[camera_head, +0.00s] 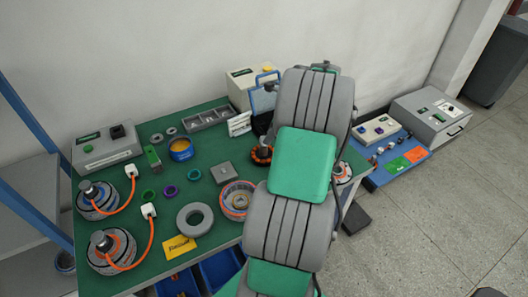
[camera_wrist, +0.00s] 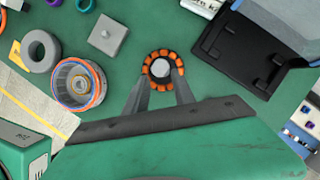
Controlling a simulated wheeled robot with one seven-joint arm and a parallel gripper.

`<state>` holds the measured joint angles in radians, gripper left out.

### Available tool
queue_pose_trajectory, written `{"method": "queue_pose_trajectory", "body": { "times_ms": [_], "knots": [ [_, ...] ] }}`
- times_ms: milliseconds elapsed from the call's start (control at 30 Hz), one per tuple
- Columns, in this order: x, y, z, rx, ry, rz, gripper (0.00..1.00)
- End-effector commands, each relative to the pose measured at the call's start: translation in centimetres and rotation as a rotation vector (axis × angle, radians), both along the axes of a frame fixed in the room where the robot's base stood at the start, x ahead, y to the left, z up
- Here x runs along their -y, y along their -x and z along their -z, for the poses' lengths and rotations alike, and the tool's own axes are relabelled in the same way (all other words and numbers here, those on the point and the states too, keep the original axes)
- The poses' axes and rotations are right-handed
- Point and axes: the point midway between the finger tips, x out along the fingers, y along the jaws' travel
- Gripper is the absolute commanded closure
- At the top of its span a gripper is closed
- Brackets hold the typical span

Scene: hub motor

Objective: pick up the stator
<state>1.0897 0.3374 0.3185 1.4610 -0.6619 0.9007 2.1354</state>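The stator, a ring of orange windings with dark gaps and a pale centre, lies on the green table mat in the wrist view (camera_wrist: 149,60). In the head view the stator (camera_head: 261,155) shows beside my arm, which partly hides it. My gripper (camera_wrist: 162,74) has its two grey fingers apart, pointing down at the stator, one tip towards each side of its near edge. I cannot tell whether the tips touch it or are still above it. The gripper is hidden behind my arm in the head view.
A black tray-like stand (camera_wrist: 240,50) is close on the right. A blue mat (camera_head: 385,175) holds more parts.

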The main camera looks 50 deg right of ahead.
Motion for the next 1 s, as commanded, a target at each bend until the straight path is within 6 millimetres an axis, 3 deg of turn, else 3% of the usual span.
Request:
{"method": "queue_pose_trajectory", "body": {
  "times_ms": [500, 733, 1000],
  "knots": [
    [-0.8, -2.3, 7.0, -0.003, -0.008, 0.021, 0.69],
    [-0.8, -2.4, 7.3, -0.002, -0.007, 0.022, 0.69],
    [-0.8, -2.4, 7.3, -0.002, -0.006, 0.021, 0.91]
  ]
}}
